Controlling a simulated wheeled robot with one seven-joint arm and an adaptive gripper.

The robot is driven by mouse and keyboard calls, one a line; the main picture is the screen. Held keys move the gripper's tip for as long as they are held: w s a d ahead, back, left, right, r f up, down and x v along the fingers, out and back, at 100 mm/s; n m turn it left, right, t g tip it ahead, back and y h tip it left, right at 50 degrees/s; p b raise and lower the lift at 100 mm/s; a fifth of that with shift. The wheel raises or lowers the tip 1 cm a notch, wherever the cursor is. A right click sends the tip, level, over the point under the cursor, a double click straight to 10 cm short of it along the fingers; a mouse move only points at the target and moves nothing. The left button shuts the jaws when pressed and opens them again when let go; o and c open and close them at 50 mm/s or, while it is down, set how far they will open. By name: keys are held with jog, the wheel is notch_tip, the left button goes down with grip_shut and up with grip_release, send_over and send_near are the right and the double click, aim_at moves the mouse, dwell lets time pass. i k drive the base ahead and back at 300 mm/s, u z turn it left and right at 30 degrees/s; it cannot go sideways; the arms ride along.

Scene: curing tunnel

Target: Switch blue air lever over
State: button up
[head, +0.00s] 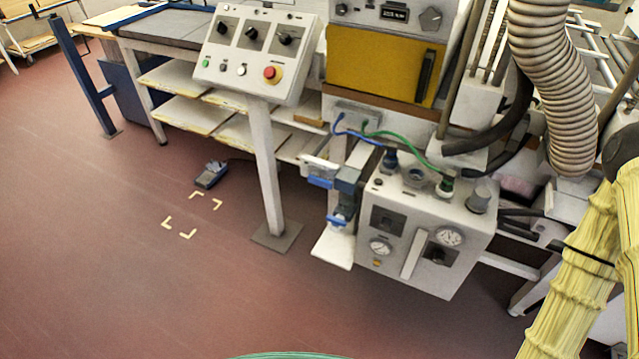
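A blue lever-like handle (321,182) sticks out to the left of a dark grey-blue valve block (348,180), beside the grey air unit (437,221). It looks roughly level. A second blue part (339,221) sits lower, below the block and above a white plate (333,248). At this size I cannot tell for certain which blue part is the air lever. My gripper is not in view. A yellow-sleeved arm, apparently mine, comes down the right edge, well apart from the blue parts.
The air unit carries gauges (450,236), a blue hose (358,134) and a green hose (412,146). A control panel (256,52) with a red button stands on a post (265,170) to the left. A foot pedal (211,175) lies on the floor. The floor in front is clear.

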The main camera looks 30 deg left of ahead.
aim_at(313, 178)
jog(key=u, duration=2.95)
jog(key=k, duration=0.85)
jog(key=z, duration=1.15)
jog(key=i, duration=0.5)
jog(key=z, duration=0.05)
